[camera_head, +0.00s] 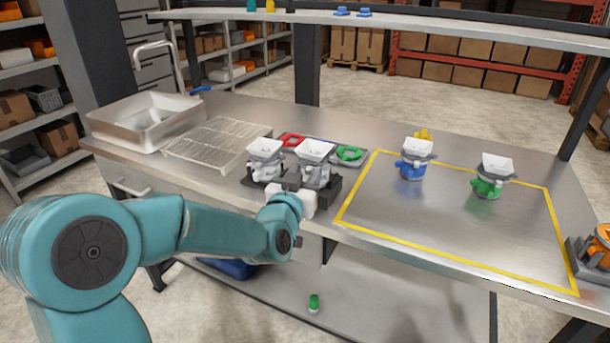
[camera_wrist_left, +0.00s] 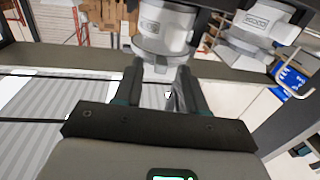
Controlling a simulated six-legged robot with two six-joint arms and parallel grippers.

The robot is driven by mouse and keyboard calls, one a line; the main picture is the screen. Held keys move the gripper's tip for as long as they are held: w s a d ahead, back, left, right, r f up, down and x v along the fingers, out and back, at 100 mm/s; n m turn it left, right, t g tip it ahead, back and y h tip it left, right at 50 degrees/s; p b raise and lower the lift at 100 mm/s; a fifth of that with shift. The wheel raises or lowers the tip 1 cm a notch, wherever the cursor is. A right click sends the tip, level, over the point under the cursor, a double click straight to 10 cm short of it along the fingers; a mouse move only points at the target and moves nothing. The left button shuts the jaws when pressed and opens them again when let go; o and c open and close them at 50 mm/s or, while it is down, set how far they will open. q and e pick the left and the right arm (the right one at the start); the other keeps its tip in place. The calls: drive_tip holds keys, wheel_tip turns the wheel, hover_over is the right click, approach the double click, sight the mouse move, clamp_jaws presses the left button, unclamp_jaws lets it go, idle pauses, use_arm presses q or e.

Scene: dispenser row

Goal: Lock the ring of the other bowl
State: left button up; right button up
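Two white-and-grey bowl units stand side by side in a black base at the middle of the bench: the left bowl (camera_head: 265,150) and the right bowl (camera_head: 314,153). My left gripper (camera_head: 300,190) is low in front of the right bowl; its fingers are hard to make out in the head view. In the left wrist view its two dark fingers (camera_wrist_left: 160,80) are apart, just before a round grey-white body (camera_wrist_left: 163,40). A small grey tab shows between them, near the right finger; contact is unclear. The second unit (camera_wrist_left: 262,28) is at upper right. Ring positions are unclear.
A blue unit (camera_head: 412,165) and a green unit (camera_head: 491,183) stand inside a yellow outline on the right. Red (camera_head: 291,139) and green (camera_head: 350,153) pieces lie behind the bowls. A wire rack (camera_head: 217,143) and a metal tray (camera_head: 145,120) are at left.

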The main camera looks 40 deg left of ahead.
use_arm(q)
drive_tip(key=b+v, duration=0.7)
drive_tip(key=v, duration=0.9)
drive_tip(key=shift+s, duration=0.2)
